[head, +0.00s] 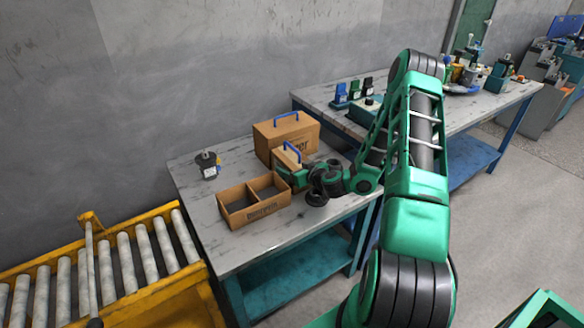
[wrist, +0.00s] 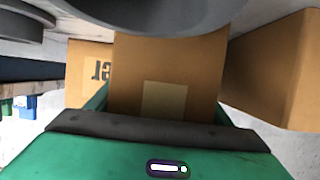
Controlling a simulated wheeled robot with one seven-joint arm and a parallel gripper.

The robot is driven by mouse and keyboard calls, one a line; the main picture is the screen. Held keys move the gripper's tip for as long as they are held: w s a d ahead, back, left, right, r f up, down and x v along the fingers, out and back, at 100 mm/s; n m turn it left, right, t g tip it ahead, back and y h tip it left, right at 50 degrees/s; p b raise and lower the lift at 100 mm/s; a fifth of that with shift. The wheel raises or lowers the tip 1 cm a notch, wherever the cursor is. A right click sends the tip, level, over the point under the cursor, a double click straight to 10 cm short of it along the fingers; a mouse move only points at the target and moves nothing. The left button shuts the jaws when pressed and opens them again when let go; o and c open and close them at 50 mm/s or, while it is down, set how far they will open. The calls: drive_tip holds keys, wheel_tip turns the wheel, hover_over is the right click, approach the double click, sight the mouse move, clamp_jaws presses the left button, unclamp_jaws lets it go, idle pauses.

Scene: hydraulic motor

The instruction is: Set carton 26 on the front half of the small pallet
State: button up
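A small brown carton with a blue handle (head: 287,157) is at my gripper on the near table; no number on it is readable. My gripper (head: 298,180) is at its lower right side. In the wrist view, a brown carton with a pale label (wrist: 165,75) fills the space between my green fingers (wrist: 162,108), which lie against both its sides with no clear gap. I cannot tell whether it touches the table. A larger carton with a blue handle (head: 288,132) stands just behind it. I see no small pallet.
An open divided box (head: 253,212) sits at the table's front, close to my gripper. A small motor (head: 207,163) stands at the back left. A yellow roller conveyor (head: 100,262) is at the left. A second table (head: 440,112) holds several parts. Bare tabletop (head: 195,195) shows at the left.

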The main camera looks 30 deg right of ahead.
sight(300, 163)
drive_tip(key=shift+r, duration=0.1)
drive_tip(key=shift+s+r, duration=0.1)
drive_tip(key=v, duration=1.1)
drive_tip(key=o, duration=0.4)
drive_tip(key=shift+s, duration=0.3)
drive_tip(key=w, duration=0.6)
drive_tip(key=shift+w, duration=0.2)
drive_tip(key=shift+r+x, duration=0.2)
drive_tip(key=shift+x, duration=2.55)
drive_tip(key=shift+w, duration=0.1)
